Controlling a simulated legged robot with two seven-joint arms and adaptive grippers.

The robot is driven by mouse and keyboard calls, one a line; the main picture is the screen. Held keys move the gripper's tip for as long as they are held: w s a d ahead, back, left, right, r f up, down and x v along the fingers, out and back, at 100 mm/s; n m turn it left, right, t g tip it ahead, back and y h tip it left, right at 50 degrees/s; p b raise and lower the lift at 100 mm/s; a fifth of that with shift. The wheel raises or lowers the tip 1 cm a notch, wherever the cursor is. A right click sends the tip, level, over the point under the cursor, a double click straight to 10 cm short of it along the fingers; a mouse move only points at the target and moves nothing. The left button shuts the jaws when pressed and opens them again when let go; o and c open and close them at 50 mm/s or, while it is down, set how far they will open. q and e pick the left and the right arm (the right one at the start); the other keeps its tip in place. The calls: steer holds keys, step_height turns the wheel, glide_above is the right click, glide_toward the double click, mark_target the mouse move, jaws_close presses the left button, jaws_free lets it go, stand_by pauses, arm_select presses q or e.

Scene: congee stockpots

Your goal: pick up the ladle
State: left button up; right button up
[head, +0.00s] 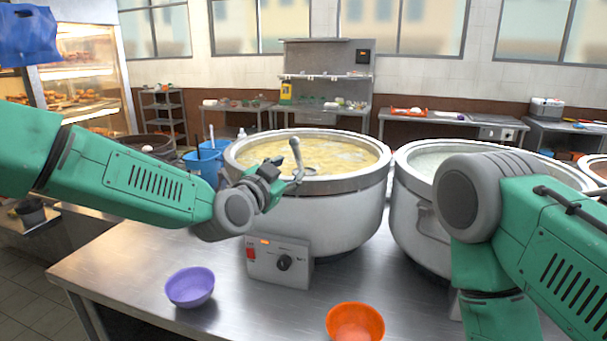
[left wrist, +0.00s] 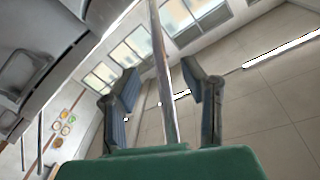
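The metal ladle (head: 297,157) stands at the near rim of the left stockpot (head: 325,215), its handle pointing up. The pot holds yellowish congee. My left gripper (head: 272,182) is at the pot's near rim, beside the ladle. In the left wrist view the ladle's handle (left wrist: 163,75) passes between the two fingers of my left gripper (left wrist: 163,95). The fingers are apart, with a visible gap on each side of the handle. The ladle's lower end is not clear. My right arm shows at the right, but its gripper is out of view.
A second stockpot (head: 425,215) with pale contents stands to the right, partly behind my right arm. A purple bowl (head: 190,287) and an orange bowl (head: 355,322) sit on the steel table (head: 120,262) in front. A control box (head: 279,262) and blue containers (head: 203,165) are near the left pot.

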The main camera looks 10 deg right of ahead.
mark_target(299, 165)
arm_select(q)
steer(key=shift+p+x, duration=0.6)
steer(key=shift+x, duration=2.15)
steer(key=shift+s+d+r, duration=0.1)
jaws_close()
